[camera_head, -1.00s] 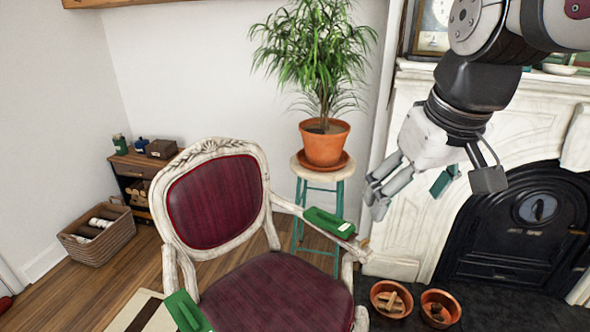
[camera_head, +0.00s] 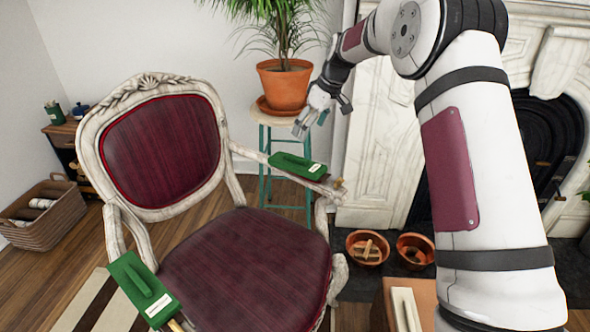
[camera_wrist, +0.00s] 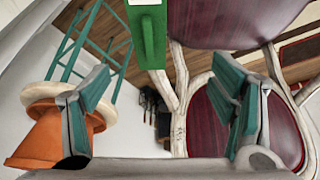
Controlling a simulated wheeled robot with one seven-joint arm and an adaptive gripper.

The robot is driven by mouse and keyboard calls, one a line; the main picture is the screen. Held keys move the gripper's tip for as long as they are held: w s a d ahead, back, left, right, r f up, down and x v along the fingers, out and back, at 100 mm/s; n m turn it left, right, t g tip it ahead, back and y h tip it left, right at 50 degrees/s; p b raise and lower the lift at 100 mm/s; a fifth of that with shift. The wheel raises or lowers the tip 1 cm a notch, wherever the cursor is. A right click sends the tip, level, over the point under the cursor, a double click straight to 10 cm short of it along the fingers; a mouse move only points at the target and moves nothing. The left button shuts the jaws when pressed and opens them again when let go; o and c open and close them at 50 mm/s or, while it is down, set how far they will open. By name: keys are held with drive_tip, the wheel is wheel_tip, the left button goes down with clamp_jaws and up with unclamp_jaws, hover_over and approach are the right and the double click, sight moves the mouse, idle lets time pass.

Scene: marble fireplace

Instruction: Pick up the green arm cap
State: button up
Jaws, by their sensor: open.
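Two green arm caps with pale labels lie on the white carved chair (camera_head: 157,80). One green cap (camera_head: 298,167) is on the chair's right arm, near the plant stool. The other green cap (camera_head: 143,288) is on the left arm, at the lower left. My gripper (camera_head: 312,122) is open and empty, above and slightly right of the right-arm cap, apart from it. In the wrist view, my gripper's teal-padded fingers (camera_wrist: 165,110) are spread wide. A green cap (camera_wrist: 150,32) shows at the top, beyond the gap between them.
A plant in a terracotta pot (camera_head: 284,84) stands on a teal-legged stool (camera_head: 265,160) just left of my gripper. The marble fireplace (camera_head: 375,155) is at the right. Two terracotta bowls (camera_head: 367,248) sit on the hearth. A wicker basket (camera_head: 50,220) is at the far left.

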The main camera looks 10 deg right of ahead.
approach(301, 158)
drive_tip(key=b+x, duration=0.2)
drive_tip(key=x, duration=0.4)
drive_tip(key=shift+w+a+f, duration=0.2)
drive_tip(key=shift+b+x, duration=1)
drive_tip(key=shift+x, duration=2.25)
drive_tip(key=shift+d, duration=0.2)
drive_tip(key=shift+c, duration=0.5)
drive_tip(key=c, duration=1.3)
drive_tip(key=shift+o, duration=0.2)
drive_tip(key=shift+r, duration=0.1)
